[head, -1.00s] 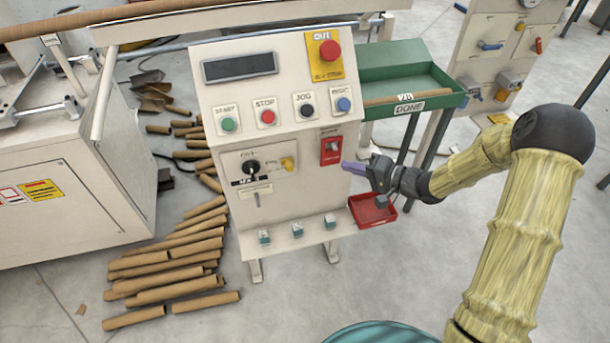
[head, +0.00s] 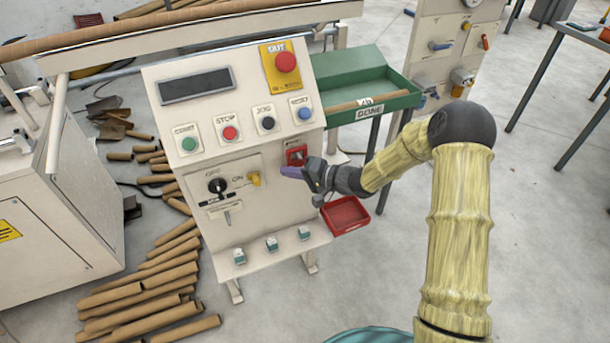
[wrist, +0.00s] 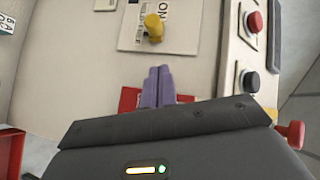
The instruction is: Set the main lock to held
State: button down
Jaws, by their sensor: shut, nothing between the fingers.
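The winder's control panel (head: 250,130) faces me. Its lower plate carries a black rotary switch (head: 217,186) near an OFF mark and a yellow knob-like part (head: 255,179) near ON. That yellow part also shows in the wrist view (wrist: 153,27). A red plate with a small switch (head: 297,154) sits to the upper right, partly hidden by my gripper; a corner of it shows in the wrist view (wrist: 129,98). I cannot read which part is the main lock. My gripper (head: 284,171) is shut and empty, its purple fingers (wrist: 158,82) pointing toward the yellow part, apart from it.
Start, stop, jog and reset buttons line the panel above, with a red emergency button (head: 286,62) at top. A red tray (head: 346,216) is below my gripper. A green bin (head: 365,82) stands right. Cardboard tubes (head: 150,290) lie on the floor left.

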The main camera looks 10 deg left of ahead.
aim_at(259, 174)
jog(key=a, duration=0.1)
jog(key=a+f, duration=0.1)
jog(key=s+a, duration=0.1)
jog(key=a, duration=0.1)
jog(key=shift+f, duration=0.15)
jog(key=shift+s+a+f, duration=0.15)
jog(key=shift+s+a, duration=0.15)
jog(key=shift+a, duration=0.15)
